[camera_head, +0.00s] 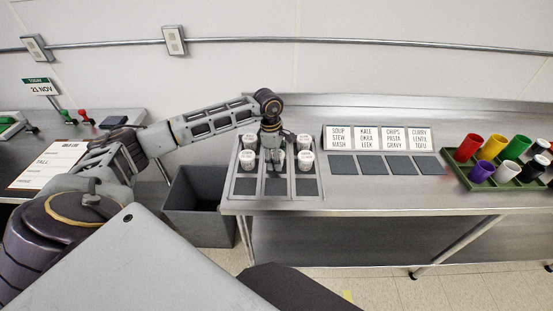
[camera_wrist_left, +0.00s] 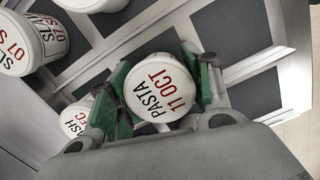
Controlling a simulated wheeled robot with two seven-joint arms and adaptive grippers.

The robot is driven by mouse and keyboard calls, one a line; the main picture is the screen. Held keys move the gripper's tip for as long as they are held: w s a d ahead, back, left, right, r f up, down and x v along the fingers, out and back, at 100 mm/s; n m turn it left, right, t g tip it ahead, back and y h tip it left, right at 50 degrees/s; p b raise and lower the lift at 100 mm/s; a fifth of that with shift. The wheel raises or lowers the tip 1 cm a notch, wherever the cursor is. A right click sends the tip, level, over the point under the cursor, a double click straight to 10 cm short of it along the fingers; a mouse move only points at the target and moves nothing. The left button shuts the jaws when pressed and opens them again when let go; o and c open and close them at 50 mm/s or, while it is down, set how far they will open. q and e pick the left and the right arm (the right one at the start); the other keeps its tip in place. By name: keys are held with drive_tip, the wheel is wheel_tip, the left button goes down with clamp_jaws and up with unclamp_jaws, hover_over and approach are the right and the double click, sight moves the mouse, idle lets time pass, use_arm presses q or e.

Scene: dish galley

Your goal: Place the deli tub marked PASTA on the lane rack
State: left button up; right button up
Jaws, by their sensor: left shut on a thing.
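The deli tub marked PASTA (camera_wrist_left: 160,88) has a white lid reading PASTA 11 OCT. My left gripper (camera_head: 273,158) is shut on it, with green-padded fingers on both sides of the tub in the left wrist view. In the head view the gripper points down over the middle lane of the lane rack (camera_head: 276,196), and mostly hides the tub. I cannot tell whether the tub touches the rack. White tubs stand in the left lane (camera_head: 247,160) and right lane (camera_head: 306,161). My right gripper is not in view.
A tub marked SLAW (camera_wrist_left: 28,42) and a partly hidden tub (camera_wrist_left: 75,118) are close by. Front rack squares are bare. Label cards (camera_head: 379,138) stand behind dark pads right of the rack. A green tray (camera_head: 465,181) holds coloured cups. A grey bin (camera_head: 196,210) stands left.

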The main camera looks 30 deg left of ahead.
use_arm(q)
drive_tip(key=shift+f, duration=0.25)
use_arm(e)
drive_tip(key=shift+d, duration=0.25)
use_arm(q)
drive_tip(key=shift+f, duration=0.1)
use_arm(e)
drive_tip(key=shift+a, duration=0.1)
use_arm(q)
drive_tip(key=o, duration=1.1)
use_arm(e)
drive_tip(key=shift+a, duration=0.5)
